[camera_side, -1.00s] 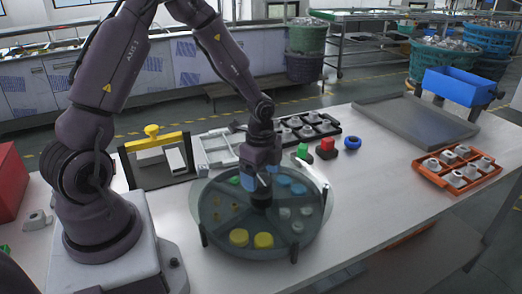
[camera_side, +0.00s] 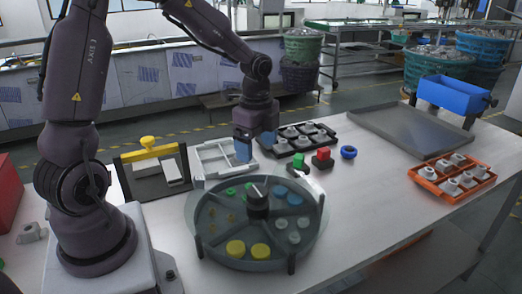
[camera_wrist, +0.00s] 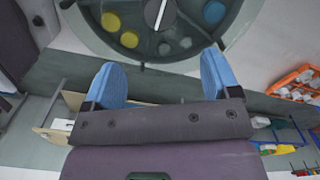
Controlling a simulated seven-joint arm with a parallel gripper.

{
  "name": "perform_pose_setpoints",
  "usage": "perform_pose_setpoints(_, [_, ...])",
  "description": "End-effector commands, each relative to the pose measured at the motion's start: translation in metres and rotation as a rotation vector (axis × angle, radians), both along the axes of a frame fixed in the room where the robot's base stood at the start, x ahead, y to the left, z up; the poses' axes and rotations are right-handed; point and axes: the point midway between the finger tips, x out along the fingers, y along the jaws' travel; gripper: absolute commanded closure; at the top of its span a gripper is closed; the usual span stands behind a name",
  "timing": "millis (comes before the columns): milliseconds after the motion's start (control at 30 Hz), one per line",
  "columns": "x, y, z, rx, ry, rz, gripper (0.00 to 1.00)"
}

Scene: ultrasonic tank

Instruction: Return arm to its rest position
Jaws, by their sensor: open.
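My gripper (camera_side: 243,150) is raised above the table, behind the round tank and in front of the black tray, holding nothing. In the wrist view its two blue fingers (camera_wrist: 160,80) stand wide apart with nothing between them. The round grey tank (camera_side: 205,245) sits on the table with a dark knob (camera_side: 257,199) upright at its centre. Its compartments hold yellow discs (camera_side: 247,249), blue discs (camera_side: 287,197), and small green, brass and grey pieces. The tank also shows at the top of the wrist view (camera_wrist: 100,45), partly cut off.
A white divided tray (camera_side: 213,162), a yellow-handled frame (camera_side: 150,160) and a black tray of grey parts (camera_side: 297,138) stand behind the tank. An orange tray (camera_side: 453,178) is right. Table between is clear.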

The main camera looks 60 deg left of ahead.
Motion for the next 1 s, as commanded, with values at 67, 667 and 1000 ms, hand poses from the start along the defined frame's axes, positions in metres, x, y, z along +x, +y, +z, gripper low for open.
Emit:
perform_pose_setpoints(67, [0.0,0.0,0.0,-0.001,0.001,0.035,0.18])
perform_pose_setpoints(667, [-0.078,-0.034,0.061,0.045,-0.122,0.978,0.18])
perform_pose_setpoints(1000, [-0.135,-0.083,0.115,-0.188,-0.365,1.163,0.18])
